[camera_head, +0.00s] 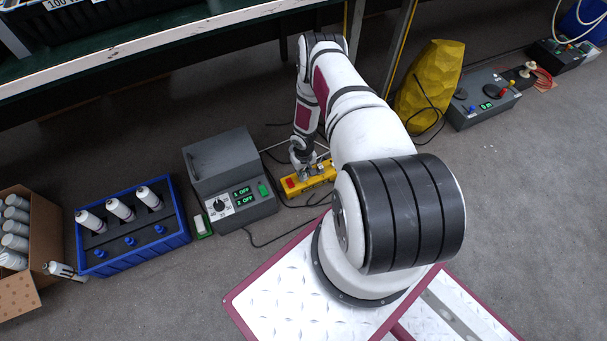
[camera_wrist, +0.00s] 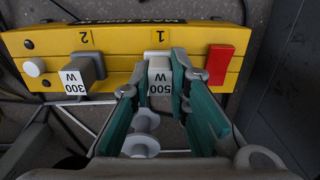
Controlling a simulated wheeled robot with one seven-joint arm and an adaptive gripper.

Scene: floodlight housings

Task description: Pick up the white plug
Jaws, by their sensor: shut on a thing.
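The white plug (camera_wrist: 160,75), marked 500 W, is upright in the wrist view at socket 1 of the yellow power strip (camera_wrist: 120,38). My gripper (camera_wrist: 161,66) is shut on it, one teal-padded finger on each side. The plug still stands against the strip; I cannot tell whether it is seated or slightly raised. In the head view my gripper (camera_head: 305,174) is over the yellow strip (camera_head: 322,178), and it hides the plug there.
A grey plug (camera_wrist: 86,70), marked 300 W, stands at socket 2. A red switch (camera_wrist: 220,65) is right of socket 1. A grey control box (camera_head: 230,175) stands left of the strip, and a blue crate (camera_head: 130,240) is further left. Dark cables lie on the floor.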

